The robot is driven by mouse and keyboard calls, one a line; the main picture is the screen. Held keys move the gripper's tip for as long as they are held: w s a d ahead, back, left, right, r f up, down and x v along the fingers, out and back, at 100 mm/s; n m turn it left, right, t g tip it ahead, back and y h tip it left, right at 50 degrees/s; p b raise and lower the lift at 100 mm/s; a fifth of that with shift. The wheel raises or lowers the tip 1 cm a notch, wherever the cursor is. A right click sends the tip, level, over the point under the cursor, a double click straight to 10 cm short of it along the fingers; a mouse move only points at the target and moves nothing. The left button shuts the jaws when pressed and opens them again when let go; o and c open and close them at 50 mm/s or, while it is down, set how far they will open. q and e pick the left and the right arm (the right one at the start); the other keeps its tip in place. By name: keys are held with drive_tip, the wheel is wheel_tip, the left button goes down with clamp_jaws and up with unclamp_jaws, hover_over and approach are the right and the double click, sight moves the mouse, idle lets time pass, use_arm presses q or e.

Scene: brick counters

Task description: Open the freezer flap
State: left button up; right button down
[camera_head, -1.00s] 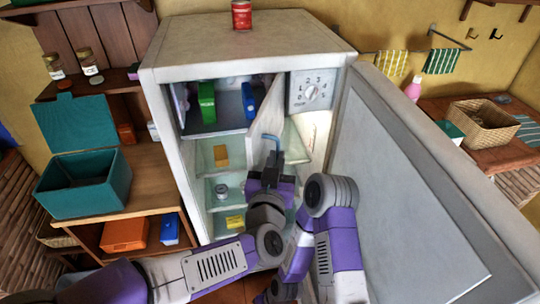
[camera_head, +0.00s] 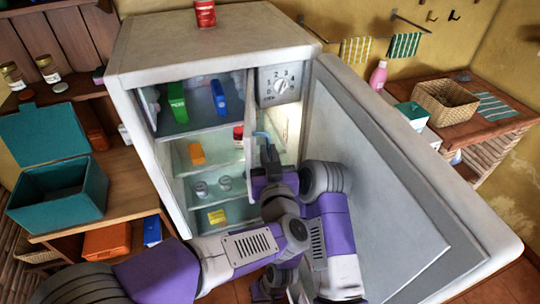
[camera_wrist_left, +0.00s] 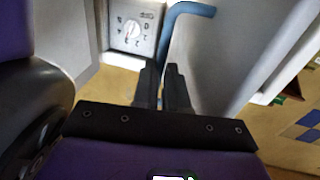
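The fridge (camera_head: 215,45) stands with its large door (camera_head: 370,190) swung wide to the right. Inside at the top is the freezer compartment, with its pale flap (camera_head: 250,112) swung outward and seen almost edge-on. The flap also shows on the right in the left wrist view (camera_wrist_left: 225,60). Its blue bent handle (camera_head: 262,136) reaches down to my left gripper (camera_head: 268,155). In the left wrist view the handle (camera_wrist_left: 187,9) runs down to the close-set fingertips (camera_wrist_left: 164,72), which appear shut on it.
A green box (camera_head: 177,102) and a blue box (camera_head: 218,97) stand in the freezer compartment. A dial (camera_head: 280,84) sits right of the flap. Jars and packets fill the lower shelves. A red can (camera_head: 205,14) stands on top. A teal bin (camera_head: 58,195) is at left.

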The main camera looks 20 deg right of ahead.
use_arm(q)
drive_tip(key=o, duration=0.4)
drive_tip(key=shift+w, duration=0.4)
drive_tip(key=v, duration=0.8)
drive_tip(key=shift+d, duration=0.1)
